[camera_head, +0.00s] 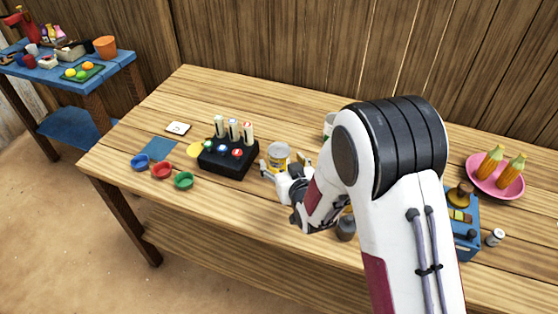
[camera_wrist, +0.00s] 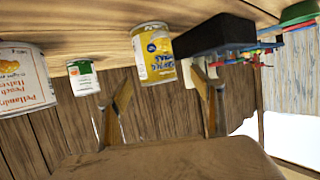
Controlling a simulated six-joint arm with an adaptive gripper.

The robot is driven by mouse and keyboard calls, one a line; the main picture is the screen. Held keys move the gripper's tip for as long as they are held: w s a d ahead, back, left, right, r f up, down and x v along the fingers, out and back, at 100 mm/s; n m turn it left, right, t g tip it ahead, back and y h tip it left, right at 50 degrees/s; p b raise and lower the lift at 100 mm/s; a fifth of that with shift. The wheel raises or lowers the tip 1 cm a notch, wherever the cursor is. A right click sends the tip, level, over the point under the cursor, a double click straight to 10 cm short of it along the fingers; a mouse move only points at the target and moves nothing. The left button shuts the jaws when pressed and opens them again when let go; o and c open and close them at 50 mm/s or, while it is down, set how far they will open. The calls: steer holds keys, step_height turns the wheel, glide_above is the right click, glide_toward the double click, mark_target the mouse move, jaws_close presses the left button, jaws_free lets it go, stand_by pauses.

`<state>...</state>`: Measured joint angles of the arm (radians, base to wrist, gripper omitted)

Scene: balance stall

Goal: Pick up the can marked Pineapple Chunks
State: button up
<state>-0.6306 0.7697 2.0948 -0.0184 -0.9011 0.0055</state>
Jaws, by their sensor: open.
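A can with a white top and a yellow label (camera_head: 278,156) stands on the wooden table, right of the black block. In the wrist view, which is turned over, it is the yellow-and-white can (camera_wrist: 153,52) with blue lettering too blurred to read surely. My gripper (camera_head: 284,166) is open and empty, low beside this can, its fingers on the near side. In the wrist view the gripper (camera_wrist: 163,85) has its fingers spread wide, with the can ahead between them. Contact cannot be told.
The wrist view shows a small white-green can (camera_wrist: 83,77) and a large Peach Halves can (camera_wrist: 25,78) to the left. The black block (camera_head: 229,157) with upright tubes is close by. Coloured bowls (camera_head: 161,170) sit farther left. A pink plate (camera_head: 480,185) with corn is right.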

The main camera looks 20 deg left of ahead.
mark_target(282, 156)
steer(key=shift+w+a, duration=0.1)
steer(key=shift+w, duration=0.1)
stand_by(0.3)
steer(key=shift+w+a+f, duration=0.15)
steer(key=shift+w+a, duration=0.2)
steer(key=shift+w, duration=0.3)
steer(key=shift+w+a+f, duration=0.1)
steer(key=shift+w+a, duration=0.25)
steer(key=shift+w, duration=0.3)
steer(key=shift+x, duration=1.1)
steer(key=shift+r, duration=0.1)
steer(key=c, duration=1.5)
